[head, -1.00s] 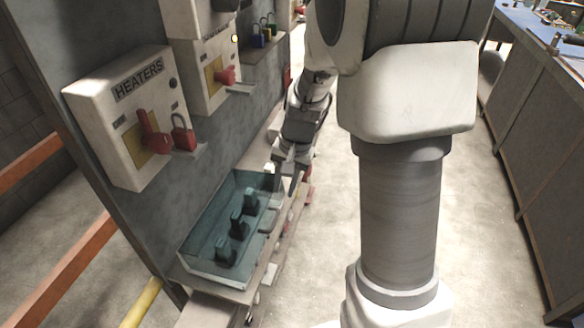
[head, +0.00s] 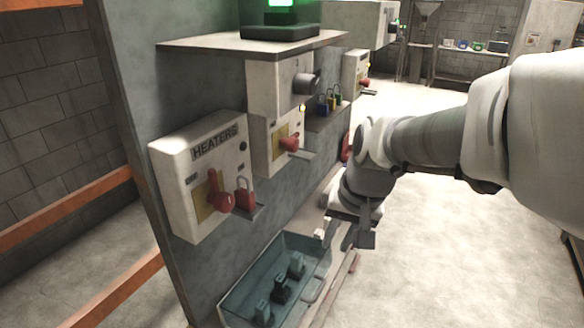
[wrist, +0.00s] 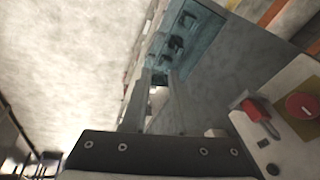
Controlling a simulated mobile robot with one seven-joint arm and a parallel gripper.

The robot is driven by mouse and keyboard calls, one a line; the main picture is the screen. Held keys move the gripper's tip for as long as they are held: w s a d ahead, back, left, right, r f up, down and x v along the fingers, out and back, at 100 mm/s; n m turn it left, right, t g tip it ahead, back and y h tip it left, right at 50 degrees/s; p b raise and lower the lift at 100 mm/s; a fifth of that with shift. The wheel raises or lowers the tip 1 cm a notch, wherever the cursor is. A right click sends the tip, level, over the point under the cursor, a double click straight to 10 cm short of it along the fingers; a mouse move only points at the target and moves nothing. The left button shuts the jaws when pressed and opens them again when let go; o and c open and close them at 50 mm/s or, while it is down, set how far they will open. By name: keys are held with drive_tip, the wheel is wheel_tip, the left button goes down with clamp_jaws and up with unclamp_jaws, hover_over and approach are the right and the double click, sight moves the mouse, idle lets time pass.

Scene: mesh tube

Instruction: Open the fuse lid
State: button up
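The fuse box has a clear teal lid (head: 308,262) that looks shut over several dark fuses (head: 280,289). A grey handle (head: 314,291) runs along its right side. The near end of the box is cut off by the bottom of the head view. The lid also shows in the wrist view (wrist: 203,38), beyond my fingertips. My gripper (head: 343,236) is just above and beyond the far end of the box. In the wrist view my gripper (wrist: 158,78) has its two fingers apart, with nothing clearly held between them. Contact with the lid cannot be told.
A grey panel left of the box carries a HEATERS switch box (head: 190,160) with a red lever and red padlock (head: 245,195). More switch boxes (head: 280,140) and coloured padlocks (head: 328,102) sit farther along. Open floor (head: 430,240) lies to the right.

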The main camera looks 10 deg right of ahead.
drive_tip(key=s+a+r+n+t+p, duration=0.1)
drive_tip(key=s+r+n+t, duration=0.1)
drive_tip(key=s+r, duration=0.4)
drive_tip(key=shift+s+a+r+n+h, duration=0.35)
drive_tip(key=shift+s+n, duration=0.35)
drive_tip(key=shift+s, duration=0.75)
drive_tip(key=shift+d+f, duration=0.1)
drive_tip(key=shift+f, duration=0.05)
